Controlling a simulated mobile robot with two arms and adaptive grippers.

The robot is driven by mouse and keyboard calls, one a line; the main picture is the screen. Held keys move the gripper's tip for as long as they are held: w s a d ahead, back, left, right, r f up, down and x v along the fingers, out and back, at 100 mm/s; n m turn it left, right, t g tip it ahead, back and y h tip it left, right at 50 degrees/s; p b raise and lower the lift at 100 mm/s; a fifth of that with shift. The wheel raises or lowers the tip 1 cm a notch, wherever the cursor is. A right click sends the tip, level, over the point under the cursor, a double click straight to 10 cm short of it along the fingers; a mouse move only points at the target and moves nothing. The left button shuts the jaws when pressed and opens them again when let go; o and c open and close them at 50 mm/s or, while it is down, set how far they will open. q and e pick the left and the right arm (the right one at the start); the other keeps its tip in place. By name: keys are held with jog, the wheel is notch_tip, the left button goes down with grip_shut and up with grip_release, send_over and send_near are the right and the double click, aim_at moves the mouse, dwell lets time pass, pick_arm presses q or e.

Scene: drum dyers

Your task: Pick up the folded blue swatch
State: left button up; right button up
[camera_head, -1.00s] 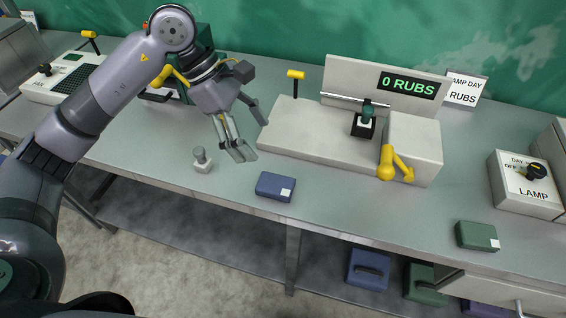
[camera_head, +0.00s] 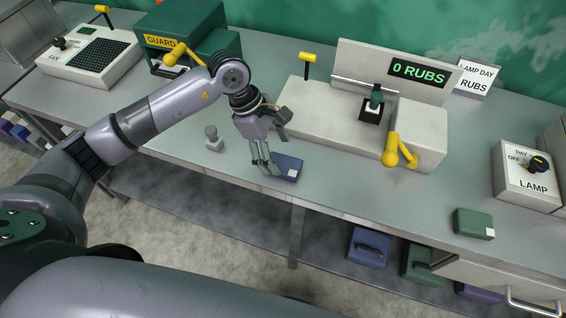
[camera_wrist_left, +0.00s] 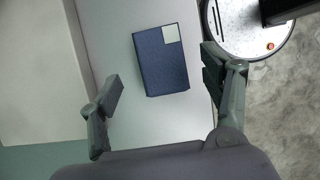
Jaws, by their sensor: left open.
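The folded blue swatch (camera_head: 287,168) lies flat on the grey bench near its front edge, with a small white label on one corner. It also shows in the left wrist view (camera_wrist_left: 162,68), lying ahead of the fingers and between their lines. My left gripper (camera_head: 266,168) is open and empty. Its fingertips are at the swatch's left side in the head view. In the left wrist view, the fingers (camera_wrist_left: 165,85) are spread wide on either side, and I cannot tell the exact height above the swatch. My right gripper is not in view.
A small grey weight-like piece (camera_head: 213,140) stands left of the gripper. The rub machine (camera_head: 325,125) is behind the swatch, with a yellow handle (camera_head: 392,152). A green folded swatch (camera_head: 474,223) lies farther right. The bench right of the blue swatch is clear.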

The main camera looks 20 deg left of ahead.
aim_at(285, 164)
pick_arm(q)
jog(key=p+x, duration=0.1)
jog(key=x, duration=0.2)
jog(key=shift+d+f+p, duration=0.3)
jog(key=shift+f, duration=0.4)
jog(key=c, duration=1.2)
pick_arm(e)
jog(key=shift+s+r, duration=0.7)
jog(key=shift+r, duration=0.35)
pick_arm(q)
jog(key=shift+r, duration=0.1)
